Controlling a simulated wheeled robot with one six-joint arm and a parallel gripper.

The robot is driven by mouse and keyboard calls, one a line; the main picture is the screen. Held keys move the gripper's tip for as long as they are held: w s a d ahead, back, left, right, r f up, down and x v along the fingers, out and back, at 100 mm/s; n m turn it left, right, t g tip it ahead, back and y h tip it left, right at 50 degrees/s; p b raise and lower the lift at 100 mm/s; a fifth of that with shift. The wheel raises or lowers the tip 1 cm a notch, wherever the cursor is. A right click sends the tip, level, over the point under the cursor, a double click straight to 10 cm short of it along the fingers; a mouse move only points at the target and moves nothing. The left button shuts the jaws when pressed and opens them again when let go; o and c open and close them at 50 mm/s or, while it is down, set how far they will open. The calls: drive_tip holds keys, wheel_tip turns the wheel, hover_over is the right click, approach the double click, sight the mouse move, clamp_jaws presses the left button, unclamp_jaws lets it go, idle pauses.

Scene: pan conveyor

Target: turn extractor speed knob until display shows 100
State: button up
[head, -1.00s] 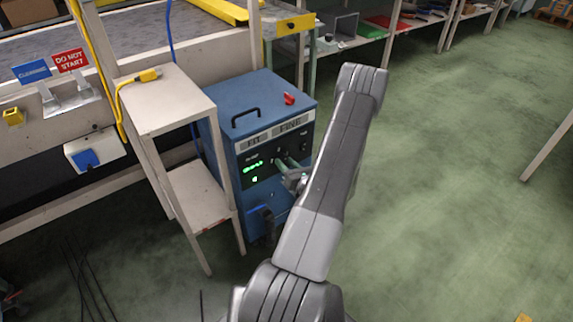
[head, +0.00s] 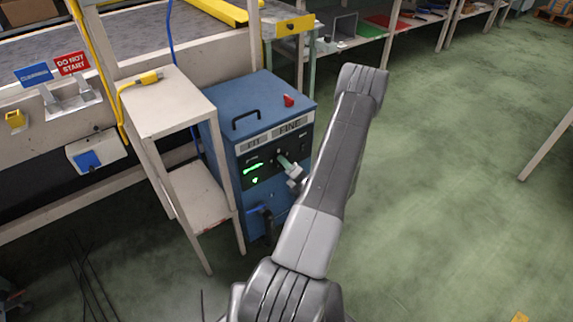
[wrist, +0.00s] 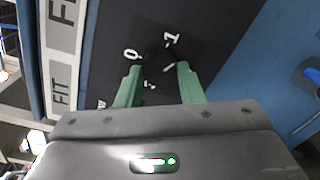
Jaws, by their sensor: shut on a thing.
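The blue extractor cabinet (head: 262,90) stands right of the small beige shelf, with a dark control panel on its front. Its green display (head: 253,170) is lit, but the digits are too small to read. My gripper (head: 282,158) is at the panel, right of the display. In the wrist view its two green fingers (wrist: 157,82) are closed on the dark knob (wrist: 158,61), one on each side. The knob is hard to tell from the black panel. White marks "0" and "1" show around it, with a short white line near the right fingertip.
A red knob (head: 289,100) and a black handle are on the cabinet top. The beige shelf (head: 170,108) stands close on the left, with a yellow connector (head: 148,77) on it. Green floor (head: 440,200) is open on the right.

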drive_tip(key=shift+m, duration=0.3)
drive_tip(key=o, duration=1)
drive_tip(key=shift+d, duration=0.1)
drive_tip(key=p+v, duration=0.1)
drive_tip(key=v, duration=1.2)
drive_tip(key=shift+s+d, duration=0.15)
drive_tip(key=shift+s, duration=0.2)
drive_tip(key=b+x, duration=0.1)
drive_tip(key=x, duration=1.2)
drive_tip(key=shift+w+a, duration=0.2)
drive_tip(key=shift+w, duration=0.2)
drive_tip(key=shift+s, duration=0.15)
